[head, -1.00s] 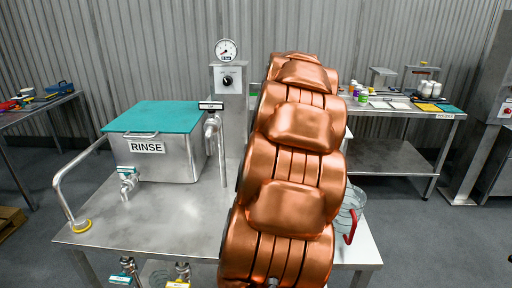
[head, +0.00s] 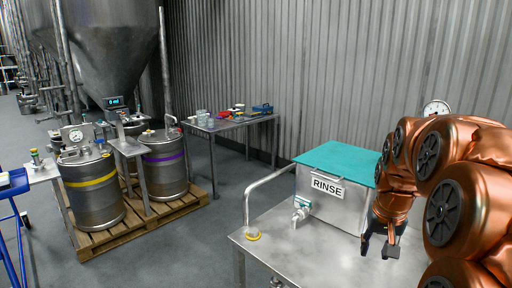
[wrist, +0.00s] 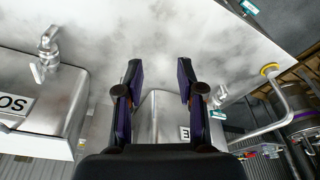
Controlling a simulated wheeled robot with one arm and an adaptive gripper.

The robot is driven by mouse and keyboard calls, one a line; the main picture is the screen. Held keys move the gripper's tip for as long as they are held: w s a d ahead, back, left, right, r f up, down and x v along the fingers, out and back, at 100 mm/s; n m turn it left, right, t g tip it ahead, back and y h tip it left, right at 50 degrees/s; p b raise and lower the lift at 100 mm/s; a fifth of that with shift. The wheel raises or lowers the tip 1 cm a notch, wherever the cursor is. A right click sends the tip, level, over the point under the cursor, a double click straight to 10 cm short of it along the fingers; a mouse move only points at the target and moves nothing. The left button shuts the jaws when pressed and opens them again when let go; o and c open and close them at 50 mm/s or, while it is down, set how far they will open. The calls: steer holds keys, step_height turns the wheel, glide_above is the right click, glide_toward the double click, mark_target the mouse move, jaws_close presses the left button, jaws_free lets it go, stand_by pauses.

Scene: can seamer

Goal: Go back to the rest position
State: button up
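My copper-coloured arm fills the right side of the head view. My gripper (head: 379,247) points down above the steel table (head: 330,262), in front of the right end of the RINSE tank. In the wrist view my gripper (wrist: 158,78) has its two dark, purple-sided fingers spread well apart, with nothing between them. The RINSE tank (head: 318,208) is a steel box with a teal lid and a front tap. Part of it shows between and beyond the fingers in the wrist view (wrist: 160,118).
A bent steel pipe rail (head: 247,200) rises at the table's left end. Steel kegs (head: 93,203) stand on a wooden pallet (head: 150,218) at left. A side table (head: 235,124) stands by the wall. Open floor lies between. Another tank with a tap (wrist: 45,100) shows left in the wrist view.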

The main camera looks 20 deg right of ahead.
steer(key=s+a+n+g+y+p, duration=0.1)
steer(key=s+a+n+p, duration=0.2)
steer(key=a, duration=0.8)
steer(key=s+a+n+g+p, duration=0.15)
steer(key=s+a, duration=0.35)
steer(key=a, duration=0.7)
steer(key=s+a+f+n+g+p, duration=0.1)
steer(key=s+a+n, duration=0.2)
steer(key=s, duration=0.4)
steer(key=shift+s+a+f, duration=0.35)
steer(key=shift+a+f, duration=0.05)
steer(key=shift+a, duration=0.45)
